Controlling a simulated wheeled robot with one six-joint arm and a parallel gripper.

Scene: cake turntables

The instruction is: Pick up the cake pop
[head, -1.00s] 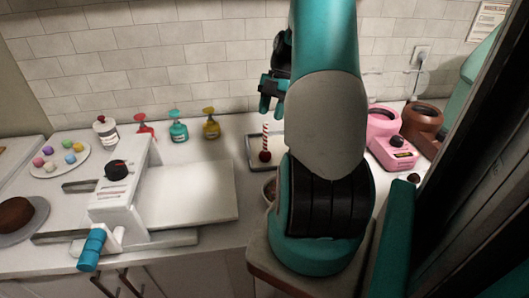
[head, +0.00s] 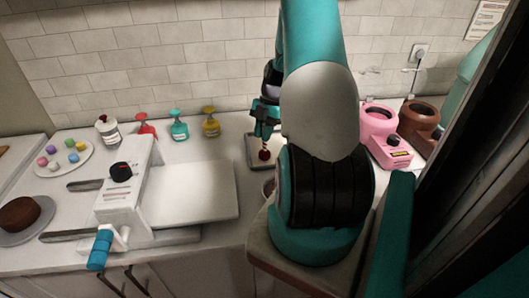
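The cake pop (head: 264,154) stands in a small dark-rimmed tray (head: 252,164), with its dark red ball at the bottom and its red-and-white striped stick pointing up. My gripper (head: 265,133) points down right at the stick, just above the ball. The fingers hide the upper part of the stick. The view is too small to tell whether they are closed on it or only around it.
A white machine with a flat bed (head: 190,190) stands left of the tray. Red, teal and yellow pump bottles (head: 179,128) line the back wall. Pink (head: 378,125) and brown (head: 420,118) warmers stand to the right. My arm hides part of the counter.

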